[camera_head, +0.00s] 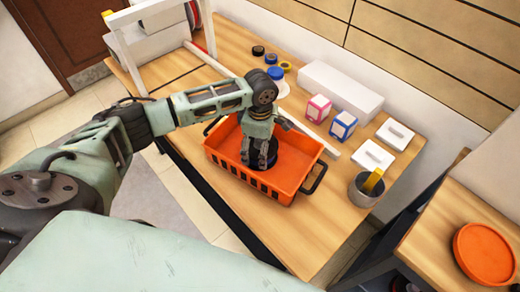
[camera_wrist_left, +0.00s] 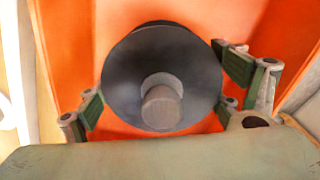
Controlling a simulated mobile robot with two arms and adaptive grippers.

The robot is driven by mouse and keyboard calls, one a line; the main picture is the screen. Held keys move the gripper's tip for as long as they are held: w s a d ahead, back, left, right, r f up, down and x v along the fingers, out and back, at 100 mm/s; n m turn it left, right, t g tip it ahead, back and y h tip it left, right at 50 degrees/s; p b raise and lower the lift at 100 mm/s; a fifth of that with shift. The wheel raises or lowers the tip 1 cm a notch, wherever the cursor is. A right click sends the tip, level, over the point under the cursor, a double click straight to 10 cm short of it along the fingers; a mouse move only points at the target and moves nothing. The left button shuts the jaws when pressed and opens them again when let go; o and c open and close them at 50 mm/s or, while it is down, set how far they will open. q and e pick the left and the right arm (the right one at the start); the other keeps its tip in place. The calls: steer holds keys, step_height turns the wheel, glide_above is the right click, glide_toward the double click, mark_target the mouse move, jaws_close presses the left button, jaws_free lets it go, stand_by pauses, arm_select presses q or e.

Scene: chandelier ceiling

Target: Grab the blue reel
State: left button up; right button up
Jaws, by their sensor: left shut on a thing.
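The reel (camera_head: 266,160) sits low inside the orange crate (camera_head: 281,187) in the head view and looks dark blue to black. In the left wrist view it is a dark round disc (camera_wrist_left: 130,62) with a pale grey hub facing the camera. My left gripper (camera_head: 262,152) reaches down into the crate from above. Its green finger pads (camera_wrist_left: 160,92) stand on both sides of the disc, and it is shut on the reel. The gripper hides part of the reel in the head view. My right gripper is in neither view.
The crate stands on a wooden table (camera_head: 290,237) with dark handles (camera_head: 314,179) at its ends. Behind it are a long white box (camera_head: 340,90) and pink (camera_head: 318,108) and blue (camera_head: 343,125) small boxes. A grey cup (camera_head: 363,192) stands to the right.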

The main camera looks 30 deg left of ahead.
arm_select(q)
steer(key=c, duration=0.5)
steer(key=shift+r, duration=0.1)
